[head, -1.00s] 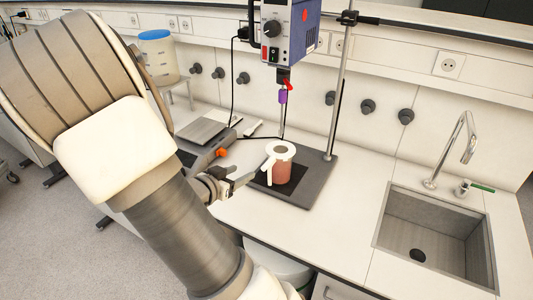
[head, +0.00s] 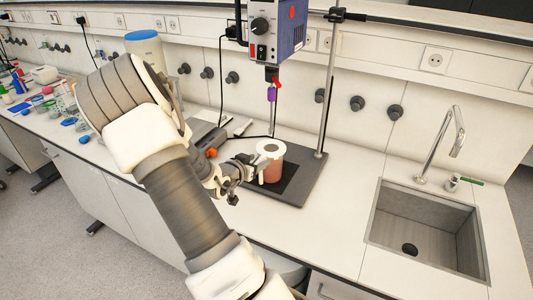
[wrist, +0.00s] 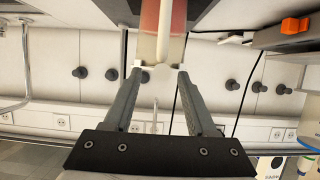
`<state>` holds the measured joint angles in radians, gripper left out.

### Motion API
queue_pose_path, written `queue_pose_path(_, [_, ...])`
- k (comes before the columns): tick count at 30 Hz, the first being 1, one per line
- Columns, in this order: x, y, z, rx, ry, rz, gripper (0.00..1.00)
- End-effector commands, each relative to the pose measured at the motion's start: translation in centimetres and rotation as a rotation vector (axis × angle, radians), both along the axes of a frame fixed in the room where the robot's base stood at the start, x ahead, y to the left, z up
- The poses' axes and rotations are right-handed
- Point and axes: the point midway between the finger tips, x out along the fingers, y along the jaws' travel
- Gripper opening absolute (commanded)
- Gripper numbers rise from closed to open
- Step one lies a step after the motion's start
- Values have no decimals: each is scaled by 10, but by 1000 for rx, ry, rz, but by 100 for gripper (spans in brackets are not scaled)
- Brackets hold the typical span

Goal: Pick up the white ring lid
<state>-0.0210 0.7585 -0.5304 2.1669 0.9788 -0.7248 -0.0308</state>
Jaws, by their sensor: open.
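The white ring lid (head: 261,153) sits on top of a beaker of reddish liquid (head: 272,174), with a handle hanging down the beaker's near left side. The beaker stands upright on the dark stand base (head: 306,185). My gripper (head: 250,168) is open, close to the handle's left side in the head view. In the wrist view my gripper (wrist: 159,72) has its fingers spread, and a pale strip (wrist: 167,38), apparently the handle, runs in front of the beaker (wrist: 149,22) toward the gap. I cannot tell whether the fingertips touch it.
A stirrer motor (head: 277,30) hangs on a metal rod (head: 328,85) above the beaker. A sink (head: 425,225) lies to the right, with clear counter before it. A balance (head: 201,135) and a blue-lidded container (head: 146,48) stand behind my arm.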

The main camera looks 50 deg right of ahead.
Motion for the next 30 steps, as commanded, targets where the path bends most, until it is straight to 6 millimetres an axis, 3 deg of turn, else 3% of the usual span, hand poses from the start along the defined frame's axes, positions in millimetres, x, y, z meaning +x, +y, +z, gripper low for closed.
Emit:
queue_pose_path(4, [4, -16, -7, 1, 2, -1, 57])
queue_pose_path(13, [6, -18, -8, 1, 0, 1, 55])
queue_pose_path(22, [6, -18, -8, 1, 0, 1, 1])
queue_pose_path(30, [6, -18, -8, 0, 0, 1, 0])
